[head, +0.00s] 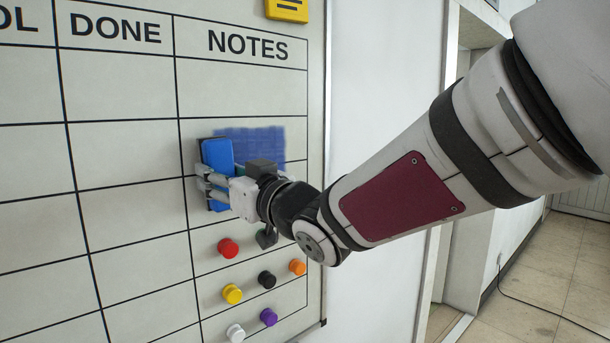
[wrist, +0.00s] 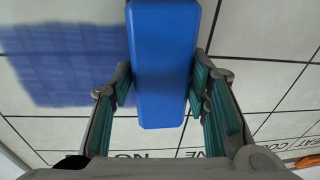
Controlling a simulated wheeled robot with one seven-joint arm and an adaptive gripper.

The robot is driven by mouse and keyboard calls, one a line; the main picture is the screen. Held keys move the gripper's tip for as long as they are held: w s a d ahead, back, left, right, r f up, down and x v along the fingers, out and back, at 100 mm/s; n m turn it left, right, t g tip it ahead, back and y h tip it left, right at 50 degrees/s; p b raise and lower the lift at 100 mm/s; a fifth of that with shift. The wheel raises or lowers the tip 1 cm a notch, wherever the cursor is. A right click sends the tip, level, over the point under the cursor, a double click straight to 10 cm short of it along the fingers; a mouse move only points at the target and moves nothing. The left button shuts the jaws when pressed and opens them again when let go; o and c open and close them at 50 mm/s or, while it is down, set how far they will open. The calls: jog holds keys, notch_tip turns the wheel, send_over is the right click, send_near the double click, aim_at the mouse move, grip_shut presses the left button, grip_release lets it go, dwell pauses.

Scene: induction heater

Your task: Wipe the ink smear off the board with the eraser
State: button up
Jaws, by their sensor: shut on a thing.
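A blue eraser (head: 217,158) is held upright by my gripper (head: 210,180) at the board's surface, in the NOTES column. In the wrist view the eraser (wrist: 163,70) sits between the two green-padded fingers of my gripper (wrist: 163,92), which are shut on it. The ink smear (head: 260,145) is a blue-purple patch to the right of the eraser in the head view. The smear (wrist: 65,65) lies to the left of the eraser in the wrist view. The whiteboard (head: 120,235) has a black grid. Whether the eraser touches the board is hard to tell.
Several coloured magnets, among them a red one (head: 228,248) and a purple one (head: 268,317), sit on the board below my gripper. A yellow sign (head: 287,9) is at the top. The board's right edge (head: 326,200) is close to my wrist.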

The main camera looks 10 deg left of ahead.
jog(key=shift+w+a+b, duration=0.3)
jog(key=shift+w+a, duration=0.1)
jog(key=shift+a, duration=0.1)
